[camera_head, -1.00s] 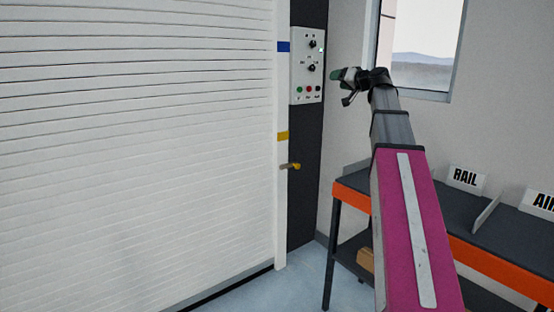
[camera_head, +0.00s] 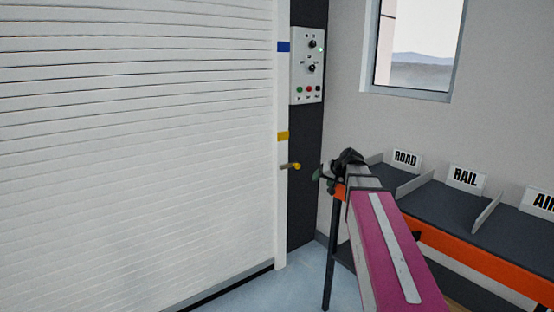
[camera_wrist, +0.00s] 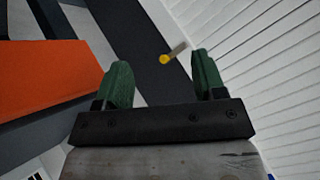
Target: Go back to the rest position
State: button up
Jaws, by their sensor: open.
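My gripper (camera_head: 319,175) is at the end of my magenta and grey arm, low in front of the dark post and near the table's left end in the head view. In the wrist view my gripper (camera_wrist: 161,82) shows two green fingers spread wide apart with nothing between them. Beyond the fingers, the yellow-tipped handle (camera_wrist: 170,55) sticks out beside the shutter. In the head view this handle (camera_head: 291,166) is just left of my gripper, with a gap between them.
A white roller shutter (camera_head: 130,150) fills the left. A control panel (camera_head: 308,66) with knobs and buttons is on the dark post (camera_head: 304,205). The orange-edged table (camera_head: 470,255) at right has dividers and signs reading ROAD (camera_head: 405,160), RAIL (camera_head: 466,178) and AIR, cut off.

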jog(key=s+f+g+h, duration=0.2)
jog(key=s+f+g, duration=0.1)
jog(key=s+f, duration=0.8)
jog(key=s+f+g+h, duration=0.3)
jog(key=s+f, duration=0.9)
jog(key=f, duration=0.4)
jog(key=shift+f+g+h, duration=0.3)
jog(key=shift+g, duration=0.3)
